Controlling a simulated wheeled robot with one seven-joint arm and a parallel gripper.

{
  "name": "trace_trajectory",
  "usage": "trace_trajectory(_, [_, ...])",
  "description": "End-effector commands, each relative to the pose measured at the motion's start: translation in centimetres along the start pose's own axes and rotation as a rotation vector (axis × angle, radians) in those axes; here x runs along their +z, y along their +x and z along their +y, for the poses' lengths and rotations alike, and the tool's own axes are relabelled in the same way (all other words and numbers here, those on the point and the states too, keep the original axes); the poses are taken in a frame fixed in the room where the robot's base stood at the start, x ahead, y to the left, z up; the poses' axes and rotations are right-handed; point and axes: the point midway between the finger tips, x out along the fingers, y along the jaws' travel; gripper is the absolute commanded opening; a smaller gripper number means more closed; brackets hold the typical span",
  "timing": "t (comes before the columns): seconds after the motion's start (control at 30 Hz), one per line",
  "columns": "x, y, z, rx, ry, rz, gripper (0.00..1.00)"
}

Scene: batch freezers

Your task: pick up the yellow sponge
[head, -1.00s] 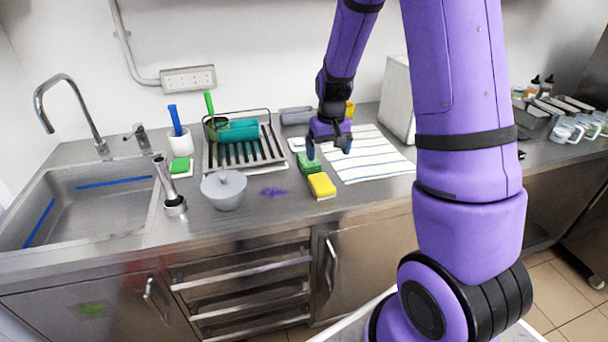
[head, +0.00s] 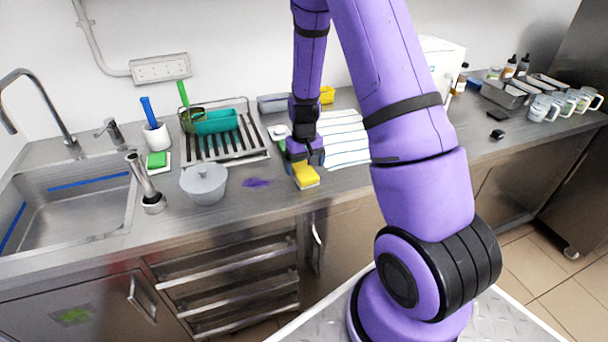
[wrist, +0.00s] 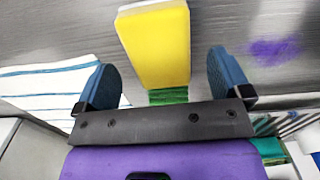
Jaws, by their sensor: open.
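The yellow sponge (head: 305,176) lies on the steel counter near its front edge, with a pale layer at its end. In the wrist view the yellow sponge (wrist: 157,45) lies ahead of and between the two blue fingertips. My gripper (head: 304,160) is open and empty, pointing down just behind and above the sponge. In the wrist view my gripper (wrist: 165,80) shows a gap on both sides of the sponge. A green sponge (wrist: 168,96) shows partly behind the yellow one; my gripper hides it in the head view.
A striped cloth (head: 343,138) lies right of my gripper. The sink (head: 75,205) is at far left.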

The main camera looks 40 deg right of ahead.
Motion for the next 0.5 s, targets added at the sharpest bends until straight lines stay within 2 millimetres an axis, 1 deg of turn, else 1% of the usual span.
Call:
trace_trajectory(0.03, [0.0,0.8,0.0,0.000,0.000,-0.003,0.96])
trace_trajectory(0.1, [0.0,1.6,0.0,0.000,0.000,-0.002,0.96])
trace_trajectory(0.2, [0.0,2.4,0.0,0.000,0.000,0.000,0.96])
trace_trajectory(0.5, [0.0,2.7,0.0,0.000,0.000,0.001,0.96])
